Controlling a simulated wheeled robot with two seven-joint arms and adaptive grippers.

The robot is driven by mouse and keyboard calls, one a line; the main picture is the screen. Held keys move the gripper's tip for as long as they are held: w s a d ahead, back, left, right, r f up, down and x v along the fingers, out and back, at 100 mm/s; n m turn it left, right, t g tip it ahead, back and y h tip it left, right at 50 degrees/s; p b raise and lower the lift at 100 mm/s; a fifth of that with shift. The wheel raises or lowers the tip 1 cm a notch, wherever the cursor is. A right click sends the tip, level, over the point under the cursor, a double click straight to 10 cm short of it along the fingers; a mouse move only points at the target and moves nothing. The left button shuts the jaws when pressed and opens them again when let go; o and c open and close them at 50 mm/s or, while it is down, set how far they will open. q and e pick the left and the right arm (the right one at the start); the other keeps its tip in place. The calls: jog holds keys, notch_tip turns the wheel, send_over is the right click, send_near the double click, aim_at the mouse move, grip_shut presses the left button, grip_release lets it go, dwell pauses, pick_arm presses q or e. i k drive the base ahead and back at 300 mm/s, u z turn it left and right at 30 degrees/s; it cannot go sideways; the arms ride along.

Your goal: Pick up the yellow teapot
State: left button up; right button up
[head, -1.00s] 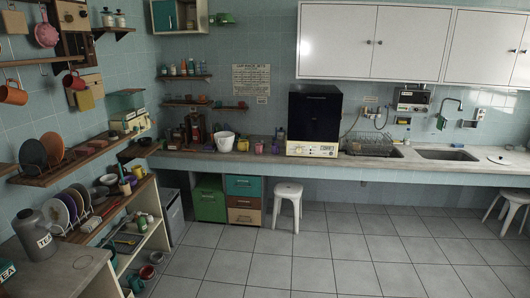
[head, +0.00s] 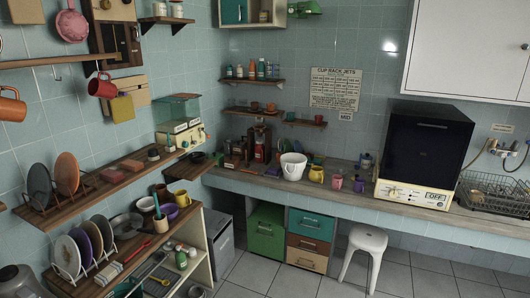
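A small yellow vessel (head: 316,174) stands upright on the back counter, just right of a white bucket (head: 293,166); I cannot tell if it is a teapot or a mug. Another yellow vessel (head: 180,198) stands on the lower wooden shelf at the left; it looks like a mug. No clear teapot spout shows on either. Neither of my grippers is in view.
The counter (head: 345,190) runs along the back wall, with pink and purple cups (head: 337,182) and a dark-fronted machine (head: 425,150). Shelves with plates stand at left. A white stool (head: 366,243) stands before the counter. The tiled floor (head: 310,285) beside it is open.

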aim_at(316, 174)
jog(key=z, duration=0.05)
jog(key=i, duration=2.05)
jog(key=z, duration=0.3)
